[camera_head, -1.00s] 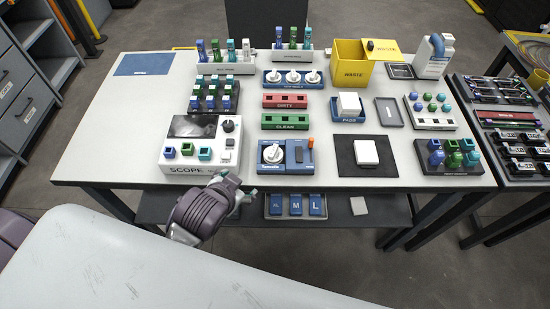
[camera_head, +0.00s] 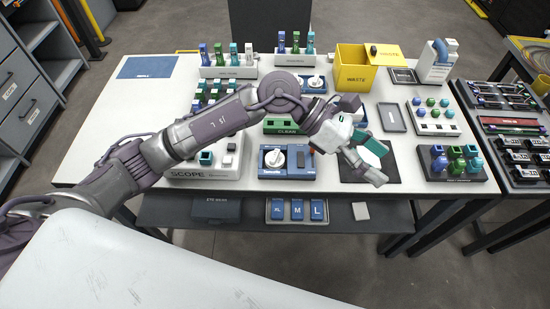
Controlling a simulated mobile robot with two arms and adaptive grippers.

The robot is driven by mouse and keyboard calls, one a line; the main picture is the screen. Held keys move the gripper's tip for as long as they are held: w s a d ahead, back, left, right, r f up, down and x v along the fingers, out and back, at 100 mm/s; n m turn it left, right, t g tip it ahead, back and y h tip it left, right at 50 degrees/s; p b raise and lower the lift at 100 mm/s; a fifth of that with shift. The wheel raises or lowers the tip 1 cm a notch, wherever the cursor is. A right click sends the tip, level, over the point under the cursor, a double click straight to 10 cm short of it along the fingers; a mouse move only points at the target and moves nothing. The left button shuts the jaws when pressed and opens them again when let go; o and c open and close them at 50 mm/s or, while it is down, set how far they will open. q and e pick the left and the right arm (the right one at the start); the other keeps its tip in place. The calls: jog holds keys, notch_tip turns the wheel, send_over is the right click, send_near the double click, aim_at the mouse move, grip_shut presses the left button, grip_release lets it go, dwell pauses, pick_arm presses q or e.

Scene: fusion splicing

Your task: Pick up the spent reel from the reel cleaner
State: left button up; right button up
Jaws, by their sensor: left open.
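The blue reel cleaner (camera_head: 308,173) stands at the front middle of the table in the head view. A white reel (camera_head: 275,158) sits upright on its left part. My left gripper (camera_head: 374,160) is open, with its fingers spread, to the right of the reel cleaner and above the black mat. It is apart from the reel, and nothing shows held in it. My left arm crosses the view from the left, above the scope. My right gripper is not in view.
The black mat (camera_head: 349,176) and its white block are partly hidden by my gripper. My arm hides parts of the scope (camera_head: 203,173), the trays and the reel rack. A yellow waste bin (camera_head: 365,75) stands at the back.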

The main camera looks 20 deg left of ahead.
pick_arm(q)
jog(key=w+a+f+m+t+y, duration=0.1)
jog(key=w+a+f+y, duration=0.15)
jog(key=a+y, duration=0.2)
jog(key=w+a+f+m+y, duration=0.1)
jog(key=w+a+f+y, duration=0.15)
jog(key=a, duration=0.35)
jog(key=t+y, duration=0.1)
jog(key=y, duration=0.5)
send_over(276, 155)
jog(key=f, duration=0.2)
jog(key=f+p, duration=0.1)
jog(key=f, duration=0.4)
jog(key=shift+s+d+f, duration=0.15)
jog(key=shift+s+f, duration=0.1)
jog(key=shift+f, duration=0.05)
jog(key=f+p, duration=0.2)
jog(key=f, duration=0.3)
jog(key=shift+w+f, duration=0.2)
jog(key=shift+f, duration=0.4)
jog(key=shift+c, duration=0.3)
jog(key=c, duration=1.2)
